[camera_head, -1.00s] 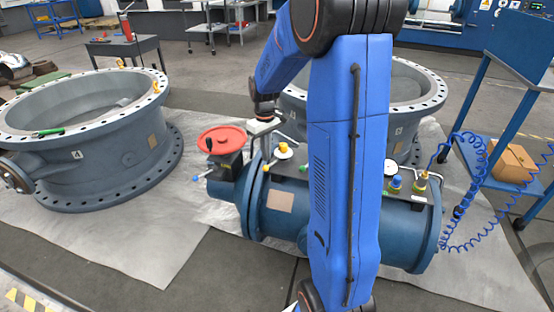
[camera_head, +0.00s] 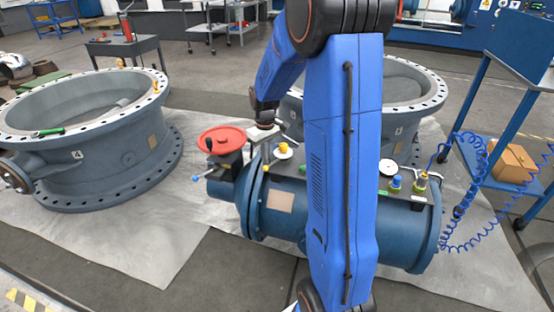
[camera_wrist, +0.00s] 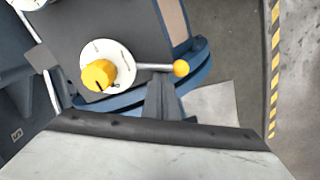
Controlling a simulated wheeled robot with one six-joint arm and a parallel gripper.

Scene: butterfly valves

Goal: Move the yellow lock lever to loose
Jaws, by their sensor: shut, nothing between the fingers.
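The lock lever is a grey rod with a yellow ball end (camera_wrist: 181,68). In the wrist view it points right from a yellow hub (camera_wrist: 98,75) on a white round plate (camera_wrist: 121,58). In the head view the yellow hub (camera_head: 285,148) and the ball end (camera_head: 266,170) show on top of the blue valve body, left of my arm. My gripper (camera_wrist: 160,82) is shut, its dark fingers beside the rod on its lower side, close to the ball. I cannot tell whether they touch it. Nothing is held. Plate markings are too small to read.
A red handwheel (camera_head: 222,139) stands just left of the lever. A gauge (camera_head: 388,169) and a blue knob (camera_head: 396,183) sit right of my arm. A large grey valve ring (camera_head: 75,160) stands at left. A blue cart (camera_head: 510,140) with a coiled hose is at right.

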